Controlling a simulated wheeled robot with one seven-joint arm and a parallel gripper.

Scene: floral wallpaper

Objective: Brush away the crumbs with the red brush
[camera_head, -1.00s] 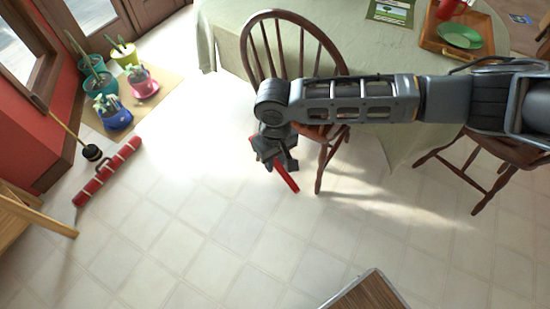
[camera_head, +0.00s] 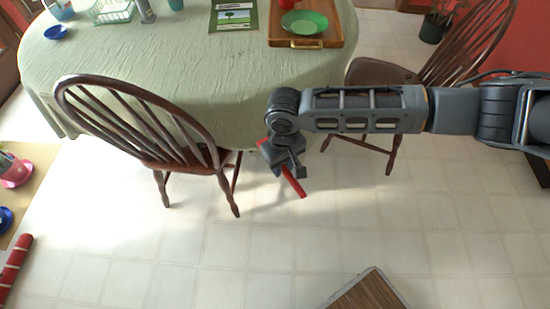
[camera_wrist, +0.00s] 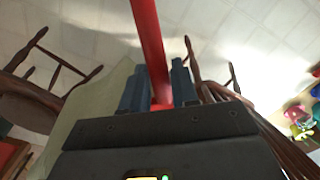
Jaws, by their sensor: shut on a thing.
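My gripper (camera_head: 283,166) is shut on the red brush (camera_head: 293,182), shown as a thin red bar. In the head view it is over the floor, in front of the table edge and right of the near-left chair. In the wrist view the red brush (camera_wrist: 148,40) runs up between the two fingers, and its far end is cut off at the top of the picture. My gripper's fingers (camera_wrist: 158,88) are on either side of it. I can make out no crumbs.
A table with a pale green cloth (camera_head: 220,70) fills the back. A wooden chair (camera_head: 150,125) stands at its near left, another (camera_head: 435,70) at its right. A tray (camera_head: 335,30) holds a green plate (camera_head: 303,22).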

